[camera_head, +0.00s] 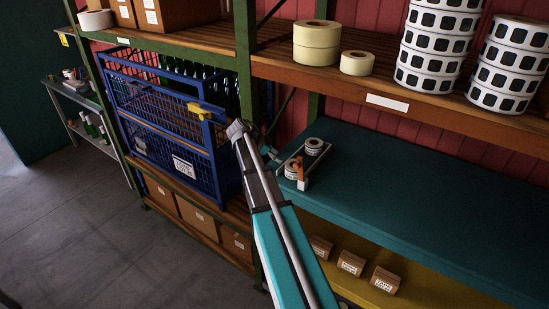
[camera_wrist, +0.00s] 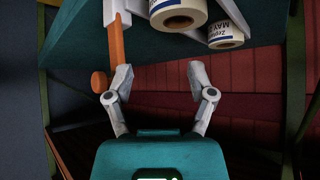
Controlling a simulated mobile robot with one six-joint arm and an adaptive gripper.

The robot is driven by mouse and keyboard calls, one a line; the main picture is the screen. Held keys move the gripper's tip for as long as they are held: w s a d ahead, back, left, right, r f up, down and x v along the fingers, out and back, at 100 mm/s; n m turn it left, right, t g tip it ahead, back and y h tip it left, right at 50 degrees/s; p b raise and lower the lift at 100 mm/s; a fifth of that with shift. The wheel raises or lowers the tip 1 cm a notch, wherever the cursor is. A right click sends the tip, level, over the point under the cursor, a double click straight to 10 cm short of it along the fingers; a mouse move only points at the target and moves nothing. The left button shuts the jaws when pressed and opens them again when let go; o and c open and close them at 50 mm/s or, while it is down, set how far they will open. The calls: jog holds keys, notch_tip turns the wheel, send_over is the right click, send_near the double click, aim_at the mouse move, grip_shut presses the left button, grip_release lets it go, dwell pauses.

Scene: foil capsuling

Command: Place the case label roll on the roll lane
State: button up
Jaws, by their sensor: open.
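A white-railed lane with an orange end piece (camera_head: 298,169) sits near the left end of the teal shelf and looks like the roll lane. Two small white label rolls with printed bands (camera_head: 314,146) (camera_head: 291,169) are in or beside it. In the wrist view, printed rolls show at the top (camera_wrist: 178,14) (camera_wrist: 225,38), beside the orange piece (camera_wrist: 117,45). I cannot tell which roll is the case label roll. My gripper (camera_wrist: 158,76) is open and empty, apart from the rolls. In the head view it is mostly hidden near the shelf's left end.
The teal shelf (camera_head: 420,205) is bare to the right. Above it, a wooden shelf (camera_head: 400,93) carries cream rolls (camera_head: 316,45) and stacks of black-squared rolls (camera_head: 435,45). A blue wire crate (camera_head: 180,165) of bottles stands left of my arm. Small cartons (camera_head: 351,264) sit below.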

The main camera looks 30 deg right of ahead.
jog(key=s+a+f+n+t+y, duration=0.1)
jog(key=s+a+n+y, duration=0.2)
jog(key=a, duration=0.8)
jog(key=s+a+f+n+t+y, duration=0.1)
jog(key=s+a+f+n+y, duration=0.1)
jog(key=s+a+n, duration=0.6)
jog(key=s+a+f+n+y, duration=0.2)
jog(key=s+a+n, duration=0.4)
jog(key=a+n, duration=0.4)
jog(key=a+y, duration=0.1)
jog(key=a, duration=0.3)
jog(key=shift+s+a+f+n+t+y, duration=0.25)
jog(key=shift+a+n+t+y, duration=0.05)
jog(key=shift+t, duration=0.1)
